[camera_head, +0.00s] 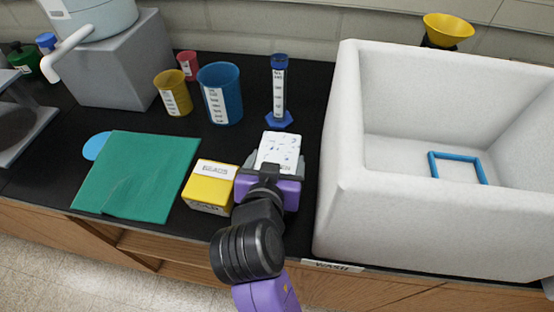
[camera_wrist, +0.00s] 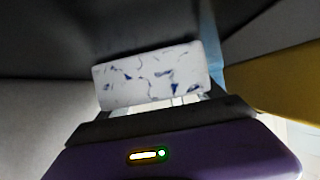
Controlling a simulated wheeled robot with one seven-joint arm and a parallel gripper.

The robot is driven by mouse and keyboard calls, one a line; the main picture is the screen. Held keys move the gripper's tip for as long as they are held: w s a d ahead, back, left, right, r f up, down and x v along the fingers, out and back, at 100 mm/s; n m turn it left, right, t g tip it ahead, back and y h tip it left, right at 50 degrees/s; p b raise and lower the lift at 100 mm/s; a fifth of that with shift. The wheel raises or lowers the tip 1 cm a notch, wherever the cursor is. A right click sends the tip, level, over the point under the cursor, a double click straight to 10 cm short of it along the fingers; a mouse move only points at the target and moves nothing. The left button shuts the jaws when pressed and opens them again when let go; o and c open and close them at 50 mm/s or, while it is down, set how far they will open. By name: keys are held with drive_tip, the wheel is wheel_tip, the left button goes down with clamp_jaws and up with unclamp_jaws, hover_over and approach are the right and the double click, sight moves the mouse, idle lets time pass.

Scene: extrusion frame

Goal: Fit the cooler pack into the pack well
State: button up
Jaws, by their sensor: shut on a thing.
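The cooler pack (camera_head: 281,148) is a white block with blue marks, held at the end of my gripper (camera_head: 272,165) over the black bench. In the wrist view the cooler pack (camera_wrist: 150,78) spans the space in front of my gripper (camera_wrist: 158,108), which is shut on it. The pack well appears to be the blue rectangular frame (camera_head: 458,168) on the floor inside the large white box (camera_head: 345,135), to the right of my gripper. The gripper is outside that box, left of its near wall. The lower part of the pack is hidden by the gripper.
A yellow box (camera_head: 210,186) stands close left of my gripper. A blue cylinder (camera_head: 279,92), a blue beaker (camera_head: 220,94), a yellow beaker (camera_head: 173,93) and a red beaker (camera_head: 188,65) stand behind. A green cloth (camera_head: 137,176) lies at left. The white box's high walls surround the blue frame.

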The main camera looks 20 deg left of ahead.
drive_tip(key=shift+f, duration=0.15)
drive_tip(key=o, duration=1.5)
